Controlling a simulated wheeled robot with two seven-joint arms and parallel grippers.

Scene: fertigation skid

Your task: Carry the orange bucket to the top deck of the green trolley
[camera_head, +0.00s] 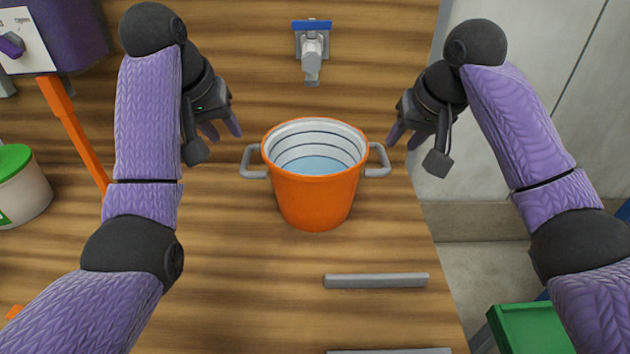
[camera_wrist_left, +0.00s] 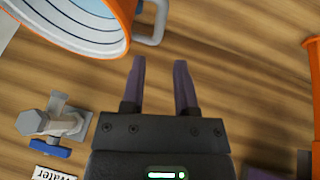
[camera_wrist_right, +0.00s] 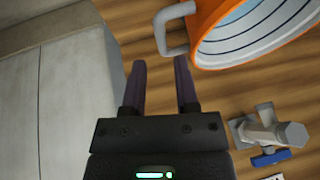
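The orange bucket (camera_head: 315,203) stands upright on the wooden surface (camera_head: 230,290), with pale liquid inside and a grey handle on each side. My left gripper (camera_head: 222,130) is open and empty, above and left of the bucket's left handle (camera_head: 252,163). My right gripper (camera_head: 407,138) is open and empty, just beyond the right handle (camera_head: 379,160). Both wrist views show the fingers apart with the bucket rim (camera_wrist_left: 126,45) and a handle near them, not between them. A green corner (camera_head: 530,328), apparently the trolley, shows at the lower right, mostly cut off.
A grey tap (camera_head: 312,60) with a blue lever stands behind the bucket. Grey bars (camera_head: 376,281) lie in front of it, to the right. At left are an orange post (camera_head: 75,135), a purple box (camera_head: 70,35) and a green-lidded tub (camera_head: 22,190). Grey floor lies right of the wood.

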